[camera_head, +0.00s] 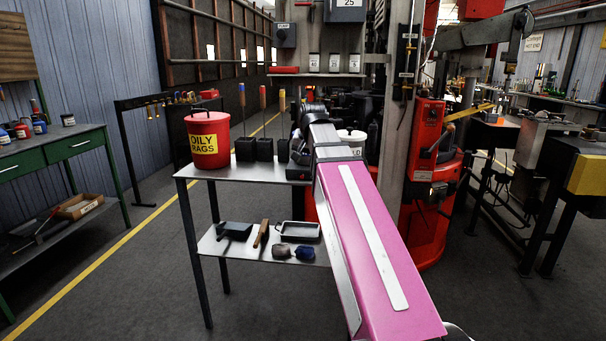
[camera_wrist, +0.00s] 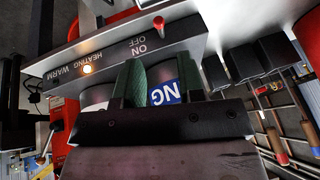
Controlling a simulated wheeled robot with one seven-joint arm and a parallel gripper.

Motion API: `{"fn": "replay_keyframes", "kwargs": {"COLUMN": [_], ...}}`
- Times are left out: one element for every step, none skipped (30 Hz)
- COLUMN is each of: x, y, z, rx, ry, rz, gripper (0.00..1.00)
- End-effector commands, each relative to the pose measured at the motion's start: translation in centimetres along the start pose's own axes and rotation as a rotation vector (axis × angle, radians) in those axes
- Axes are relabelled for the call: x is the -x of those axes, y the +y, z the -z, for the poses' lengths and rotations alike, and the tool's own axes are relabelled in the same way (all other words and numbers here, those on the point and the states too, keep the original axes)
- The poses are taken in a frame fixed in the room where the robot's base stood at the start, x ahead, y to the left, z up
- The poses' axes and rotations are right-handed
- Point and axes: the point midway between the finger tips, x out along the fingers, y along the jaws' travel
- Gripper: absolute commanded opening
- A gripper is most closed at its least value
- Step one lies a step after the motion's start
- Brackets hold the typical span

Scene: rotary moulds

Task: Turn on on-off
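In the wrist view a grey panel (camera_wrist: 115,52) carries the words ON and OFF beside a small red-tipped toggle switch (camera_wrist: 158,23). I cannot tell which way the toggle is thrown. The toggle lies beyond the tips and I see no contact.
A container with a blue label (camera_wrist: 164,93) shows between the fingers in the wrist view. In the head view a metal table (camera_head: 250,170) holds a red OILY RAGS bin (camera_head: 207,140) and dark blocks with upright tools (camera_head: 265,148). A red machine (camera_head: 430,210) stands at right.

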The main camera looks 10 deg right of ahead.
Motion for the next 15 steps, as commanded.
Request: {"fn": "replay_keyframes", "kwargs": {"x": [-0.8, -1.2, -1.8, -2.2, -2.6, -3.2, -3.6, -4.0, -4.5, -4.9, -5.2, -5.7, -6.0, -6.2, -6.5], "y": [0.0, 0.0, 0.0, 0.0, 0.0, 0.0, 0.0, 0.0, 0.0, 0.0, 0.0, 0.0, 0.0, 0.0, 0.0], "z": [0.0, 0.0, 0.0, 0.0, 0.0, 0.0, 0.0, 0.0, 0.0, 0.0, 0.0, 0.0, 0.0, 0.0, 0.0], "rx": [0.000, 0.000, 0.000, 0.000, 0.000, 0.000, 0.000, 0.000, 0.000, 0.000, 0.000, 0.000, 0.000, 0.000, 0.000], "ry": [-0.002, -0.002, -0.002, -0.002, -0.002, -0.002, -0.002, -0.002, -0.002, -0.002, -0.002, -0.002, -0.002, -0.002, -0.002], "rz": [-0.001, -0.001, -0.001, -0.001, -0.001, -0.001, -0.001, -0.001, -0.001, -0.001, -0.001, -0.001, -0.001, -0.001, -0.001], "gripper": [0.35, 0.35, 0.35, 0.35, 0.35, 0.35, 0.35, 0.35, 0.35, 0.35, 0.35, 0.35, 0.35, 0.35, 0.35]}}
